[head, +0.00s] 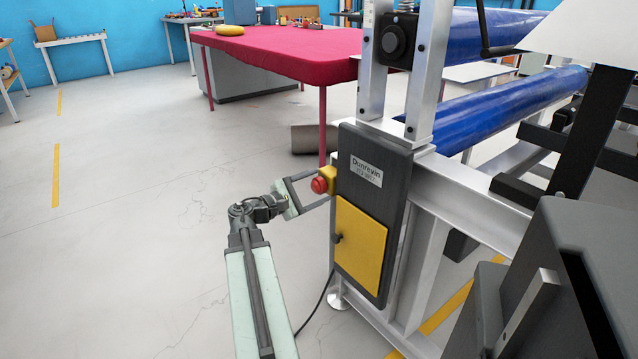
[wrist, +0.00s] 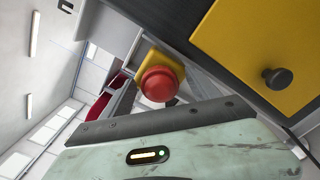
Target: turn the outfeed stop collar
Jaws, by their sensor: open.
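A red mushroom-shaped stop button (head: 318,185) sticks out from a yellow housing (head: 329,177) on the left side of the machine's dark control box. No separate collar can be told apart from the red head and the yellow housing. In the wrist view the red button (wrist: 159,84) and yellow housing (wrist: 157,61) stand just beyond the palm edge. My gripper (head: 321,187) is open, with one finger above and one below the button in the head view. Contact with the button cannot be told. The wrist view does not clearly show the fingertips.
The dark control box (head: 373,167) carries a yellow door (head: 360,247) with a black knob (head: 338,238), below the button. The machine's metal frame and blue rollers (head: 500,105) fill the right. A red-covered table (head: 290,50) stands behind. The floor at left is clear.

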